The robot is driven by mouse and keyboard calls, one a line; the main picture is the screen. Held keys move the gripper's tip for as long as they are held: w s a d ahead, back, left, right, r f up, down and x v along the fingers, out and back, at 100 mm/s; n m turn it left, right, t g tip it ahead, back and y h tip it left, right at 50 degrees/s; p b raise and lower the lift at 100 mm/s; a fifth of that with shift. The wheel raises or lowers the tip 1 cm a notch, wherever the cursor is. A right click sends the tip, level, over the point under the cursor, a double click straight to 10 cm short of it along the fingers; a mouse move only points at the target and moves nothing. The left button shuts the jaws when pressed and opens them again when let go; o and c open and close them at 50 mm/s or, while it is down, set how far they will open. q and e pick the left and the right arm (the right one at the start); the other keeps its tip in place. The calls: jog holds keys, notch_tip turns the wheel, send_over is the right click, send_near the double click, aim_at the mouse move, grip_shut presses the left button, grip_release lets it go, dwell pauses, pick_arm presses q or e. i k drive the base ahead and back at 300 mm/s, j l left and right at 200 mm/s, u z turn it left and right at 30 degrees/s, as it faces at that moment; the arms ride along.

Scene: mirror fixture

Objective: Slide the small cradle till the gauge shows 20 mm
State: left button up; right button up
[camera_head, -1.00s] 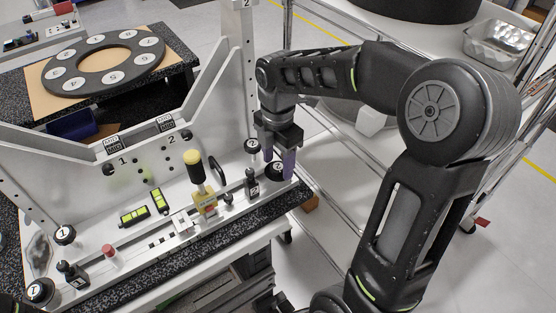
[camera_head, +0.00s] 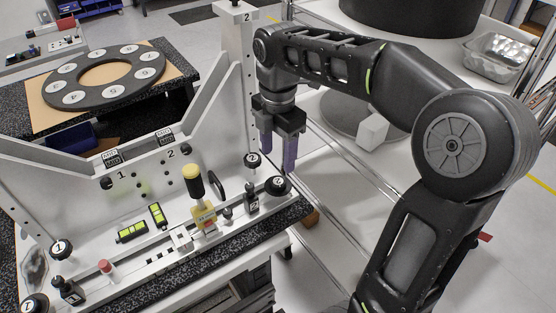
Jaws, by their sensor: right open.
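The mirror fixture (camera_head: 110,205) is a white frame with a slotted rail along its front. A small white block, perhaps the small cradle (camera_head: 182,238), sits on this rail left of a yellow-bodied tool with a dark handle and yellow top (camera_head: 203,212). I cannot make out a gauge reading. My right gripper (camera_head: 278,154) points down, open and empty, above and beside the black knob marked 2 (camera_head: 277,185) at the rail's right end. It is well to the right of the white block. My left gripper is not in view.
Two yellow-green level vials (camera_head: 132,232) lie behind the rail. A red-topped peg (camera_head: 105,266) and several black numbered knobs stand along it. A dark numbered ring (camera_head: 75,98) lies on the back table. A wire-frame shelf (camera_head: 345,170) stands at the right.

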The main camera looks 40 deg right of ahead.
aim_at(53, 195)
jog(key=k, duration=1)
